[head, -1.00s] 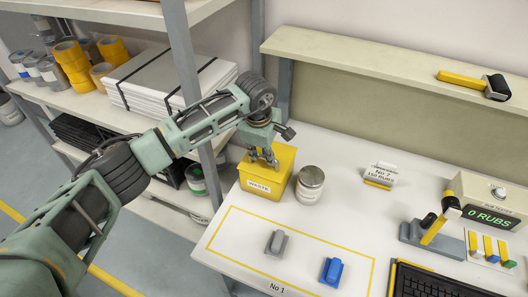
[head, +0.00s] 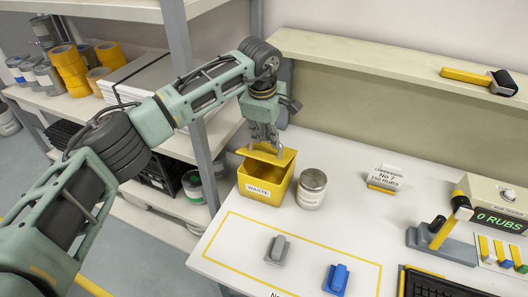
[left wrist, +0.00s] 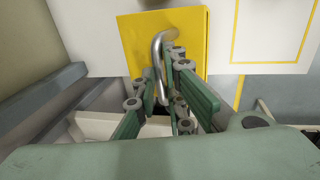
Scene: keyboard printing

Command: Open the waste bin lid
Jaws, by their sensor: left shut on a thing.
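The yellow waste bin (head: 267,186) with its WASTE label stands at the left end of the white table. Its yellow lid (head: 266,153) is raised above the bin's rim, and the dark inside shows between them. My left gripper (head: 264,139) is over the lid and shut on its handle. In the left wrist view the metal handle (left wrist: 158,62) rises between the green fingers (left wrist: 165,100), with the yellow lid (left wrist: 192,40) behind. Whether the lid still touches the bin at the back cannot be told. My right gripper is not in view.
A metal can (head: 311,188) stands close to the bin's right. A grey block (head: 277,249) and a blue block (head: 337,279) lie in the yellow outline. A shelf post (head: 196,110) stands close to my left arm.

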